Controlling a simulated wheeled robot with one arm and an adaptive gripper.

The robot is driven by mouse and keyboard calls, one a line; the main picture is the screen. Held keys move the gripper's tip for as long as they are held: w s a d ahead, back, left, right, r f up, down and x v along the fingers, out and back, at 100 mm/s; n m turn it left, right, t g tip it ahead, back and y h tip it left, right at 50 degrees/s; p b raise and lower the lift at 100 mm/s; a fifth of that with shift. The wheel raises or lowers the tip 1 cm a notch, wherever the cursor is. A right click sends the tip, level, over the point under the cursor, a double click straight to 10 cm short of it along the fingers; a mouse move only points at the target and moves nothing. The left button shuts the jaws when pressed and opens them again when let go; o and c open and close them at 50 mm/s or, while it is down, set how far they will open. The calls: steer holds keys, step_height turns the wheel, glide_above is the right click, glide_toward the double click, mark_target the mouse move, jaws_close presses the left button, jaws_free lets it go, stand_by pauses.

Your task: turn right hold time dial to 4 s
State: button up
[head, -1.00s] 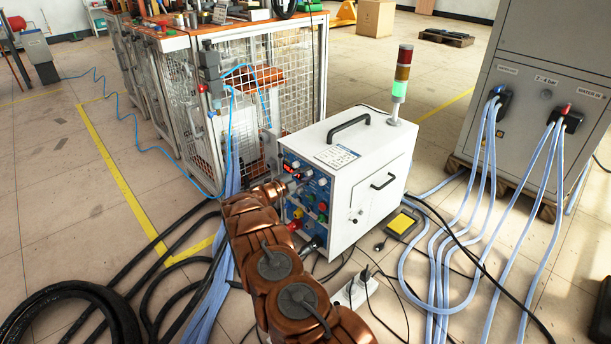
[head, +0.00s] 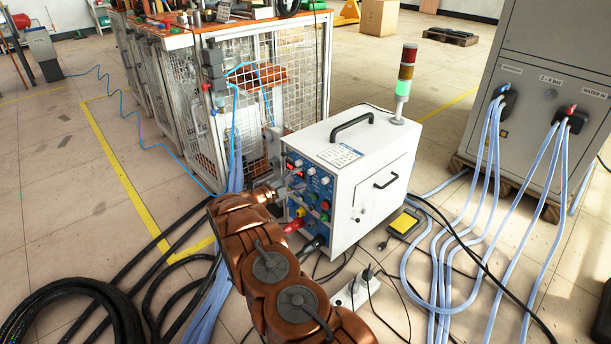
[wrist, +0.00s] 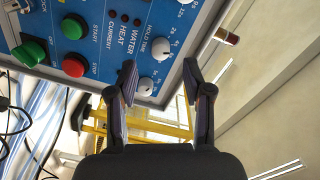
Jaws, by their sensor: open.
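The white induction heater (head: 365,165) stands on the floor with its blue control panel (head: 318,200) facing left. The right hold time dial (wrist: 146,86) is a small white knob near the panel's edge in the wrist view. Its pointer setting is too small to read. Another white dial (wrist: 160,48) sits beside it by the HOLD TIME label. My gripper (wrist: 158,75) is open, its fingertips on either side of the right dial in the picture; contact cannot be told. In the head view my gripper (head: 287,190) is in front of the panel and partly hides it.
Cables and a plug run below the panel. A wire-mesh workbench (head: 255,100) stands behind on the left, and a grey cabinet (head: 540,100) with hoses stands right.

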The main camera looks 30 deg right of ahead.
steer(key=a, duration=0.6)
steer(key=shift+s+a+r, duration=0.2)
steer(key=shift+s, duration=0.25)
